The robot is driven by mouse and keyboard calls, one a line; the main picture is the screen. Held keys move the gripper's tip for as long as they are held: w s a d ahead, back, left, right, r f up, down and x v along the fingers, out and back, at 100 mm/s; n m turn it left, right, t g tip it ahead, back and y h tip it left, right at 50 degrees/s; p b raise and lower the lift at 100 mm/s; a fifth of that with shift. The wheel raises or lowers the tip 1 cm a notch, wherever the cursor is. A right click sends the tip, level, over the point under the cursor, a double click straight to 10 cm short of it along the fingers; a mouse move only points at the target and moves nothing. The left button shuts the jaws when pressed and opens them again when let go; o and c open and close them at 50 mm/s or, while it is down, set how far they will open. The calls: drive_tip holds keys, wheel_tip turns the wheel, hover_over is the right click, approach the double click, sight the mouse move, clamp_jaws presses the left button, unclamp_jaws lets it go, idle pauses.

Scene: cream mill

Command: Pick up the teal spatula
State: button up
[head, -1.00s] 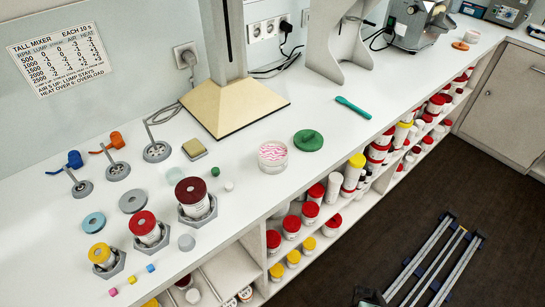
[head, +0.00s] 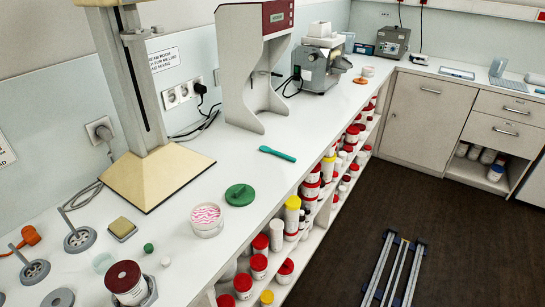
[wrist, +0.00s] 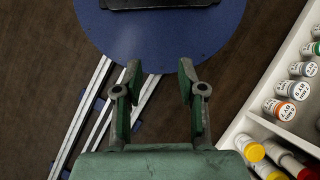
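The teal spatula (head: 277,153) lies flat on the white counter in the head view, between the green lid and the grey stand, close to the counter's front edge. My gripper (wrist: 160,75) shows in the wrist view, with its two green fingers spread apart and nothing between them. It is above the dark floor and the blue round base, beside the shelf. The spatula is not in the wrist view, and my gripper is not in the head view.
A green lid (head: 239,195) and a clear dish with pink-striped contents (head: 207,219) stand left of the spatula. A mixer with a cream base (head: 157,174) and a grey stand (head: 254,75) rise behind. Jars (head: 292,212) fill the shelves below. Counter around the spatula is clear.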

idle(0.4)
drive_tip(key=shift+o, duration=0.9)
